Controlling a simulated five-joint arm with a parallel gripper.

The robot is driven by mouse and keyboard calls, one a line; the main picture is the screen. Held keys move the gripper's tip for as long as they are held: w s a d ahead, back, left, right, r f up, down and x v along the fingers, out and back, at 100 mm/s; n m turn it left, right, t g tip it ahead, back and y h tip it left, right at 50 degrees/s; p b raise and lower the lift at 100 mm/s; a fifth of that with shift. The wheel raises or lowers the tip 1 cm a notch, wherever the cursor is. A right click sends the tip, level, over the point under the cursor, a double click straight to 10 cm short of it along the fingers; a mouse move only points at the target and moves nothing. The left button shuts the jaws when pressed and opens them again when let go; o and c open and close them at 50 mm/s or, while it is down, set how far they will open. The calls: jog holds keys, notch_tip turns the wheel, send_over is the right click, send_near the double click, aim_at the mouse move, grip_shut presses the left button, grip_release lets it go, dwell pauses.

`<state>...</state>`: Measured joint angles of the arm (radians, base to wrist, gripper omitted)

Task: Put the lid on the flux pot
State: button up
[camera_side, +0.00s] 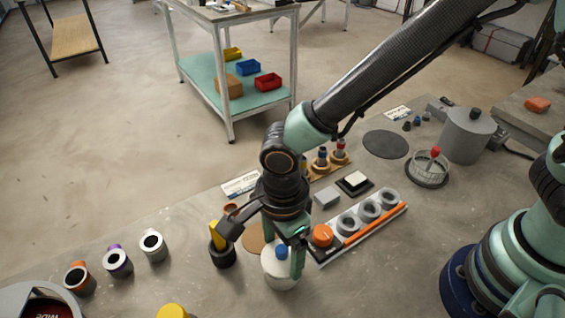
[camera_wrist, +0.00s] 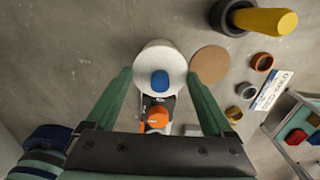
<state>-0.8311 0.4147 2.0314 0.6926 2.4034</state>
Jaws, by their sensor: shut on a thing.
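The flux pot (camera_side: 281,278) is a squat white jar at the front middle of the bench in the side view. A white lid with a blue knob (camera_side: 281,252) is at its top; the lid shows from above as a white disc (camera_wrist: 147,58) in the wrist view. My gripper (camera_side: 284,257) points down, its green fingers on either side of the lid. I take it as shut on the lid; the knob stands clear between the fingers. Any gap between lid and pot, and whether the lid is fully seated, I cannot tell.
A round cork mat (camera_side: 252,240) lies beside the pot. A black cup with a yellow handle (camera_side: 220,250) stands to the left. A rack with an orange knob (camera_side: 322,236) and grey rings is close on the right. Bare bench lies in front of the rack.

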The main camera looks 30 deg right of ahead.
jog(key=shift+f, duration=0.2)
jog(key=shift+f, duration=0.5)
jog(key=o, duration=1.1)
jog(key=shift+r, duration=0.2)
jog(key=shift+r, duration=0.6)
jog(key=shift+r, duration=0.1)
jog(key=shift+r, duration=3.4)
